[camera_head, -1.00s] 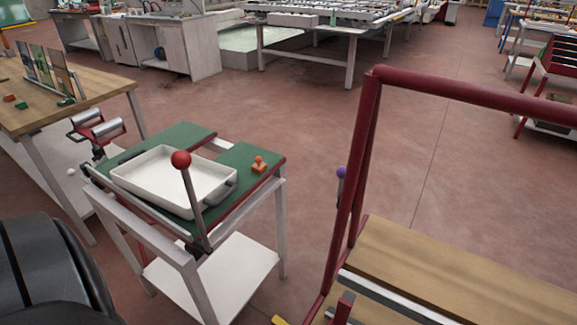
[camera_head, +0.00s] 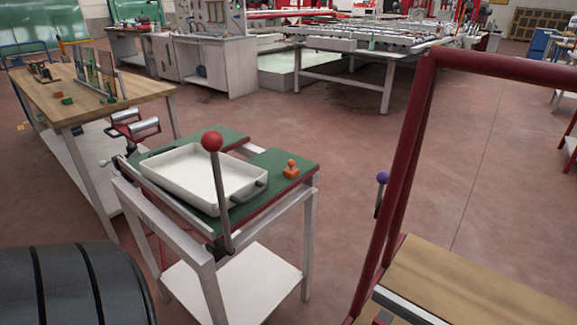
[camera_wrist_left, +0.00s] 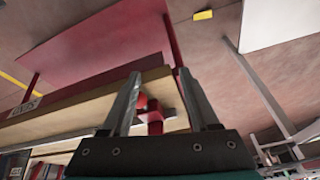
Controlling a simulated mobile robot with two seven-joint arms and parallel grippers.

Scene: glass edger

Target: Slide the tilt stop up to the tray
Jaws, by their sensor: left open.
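The white tray (camera_head: 190,177) lies on a green-topped stand (camera_head: 280,160) left of centre in the head view. A small orange piece with a round knob, which looks like the tilt stop (camera_head: 291,170), sits on the green top to the right of the tray, with a gap between them. A lever with a red ball (camera_head: 212,141) rises in front of the tray and hides a little of it. My left gripper (camera_wrist_left: 160,88) is open in the left wrist view, away from the tray. A red part (camera_wrist_left: 154,118) shows between its fingers, apparently beyond them. My right gripper is out of view.
A red-framed cart with a wooden top (camera_head: 470,280) stands at the right. A wooden workbench (camera_head: 100,100) is at the left. A purple-knobbed lever (camera_head: 383,178) stands near the red frame. Open floor (camera_head: 330,130) lies behind the stand.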

